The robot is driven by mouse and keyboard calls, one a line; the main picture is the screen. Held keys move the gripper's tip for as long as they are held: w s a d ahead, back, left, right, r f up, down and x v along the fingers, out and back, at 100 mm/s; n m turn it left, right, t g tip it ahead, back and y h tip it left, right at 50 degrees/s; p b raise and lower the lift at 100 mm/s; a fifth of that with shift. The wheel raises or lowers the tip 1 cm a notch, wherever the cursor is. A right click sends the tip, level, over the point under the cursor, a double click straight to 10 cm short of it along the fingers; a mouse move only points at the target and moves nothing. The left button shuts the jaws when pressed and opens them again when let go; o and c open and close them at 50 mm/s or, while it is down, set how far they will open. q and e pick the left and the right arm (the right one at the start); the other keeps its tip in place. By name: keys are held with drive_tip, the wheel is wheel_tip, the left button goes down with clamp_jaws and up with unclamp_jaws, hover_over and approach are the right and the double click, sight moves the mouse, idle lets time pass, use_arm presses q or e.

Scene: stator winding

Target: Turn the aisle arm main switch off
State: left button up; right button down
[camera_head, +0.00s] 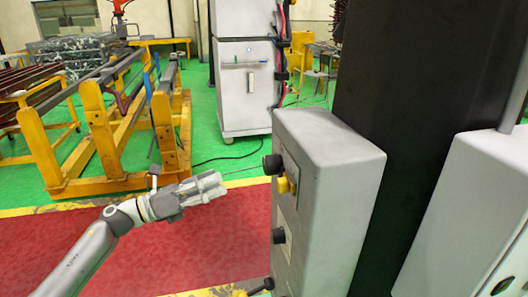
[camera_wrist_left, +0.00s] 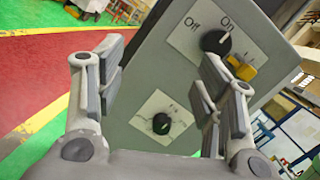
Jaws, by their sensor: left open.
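A grey control box (camera_head: 330,165) stands right of centre in the head view. Its upper switch has a black knob (camera_head: 272,164) and a yellow part (camera_head: 286,185) beside it. In the left wrist view the black knob (camera_wrist_left: 216,41) sits on a white plate marked "Off" and "On"; its pale mark seems to point toward "On". The yellow part (camera_wrist_left: 240,68) is beside it. A lower black knob (camera_wrist_left: 162,123) has its own plate. My left gripper (camera_head: 222,186) is open and empty, left of the box and apart from it. Its fingers (camera_wrist_left: 160,78) frame the panel in the wrist view.
A dark column (camera_head: 420,90) stands behind the box, and another pale cabinet (camera_head: 470,210) is at right. A yellow frame (camera_head: 105,145) and a white cabinet (camera_head: 245,90) stand farther back. The red floor (camera_head: 185,245) near my left arm is clear.

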sight(265, 164)
use_arm(q)
drive_tip(key=s+d+r+m+g, duration=0.2)
drive_tip(key=s+r+m+g, duration=0.25)
drive_tip(key=r+m, duration=0.3)
drive_tip(key=p+x, duration=0.2)
drive_tip(key=x, duration=0.3)
drive_tip(key=p+x, duration=0.3)
drive_tip(key=x, duration=0.2)
drive_tip(key=shift+f, duration=0.2)
drive_tip(key=shift+w+d+f+p, duration=0.1)
drive_tip(key=shift+d+f+p, duration=0.05)
drive_tip(key=shift+d+p, duration=0.25)
drive_tip(key=c, duration=1)
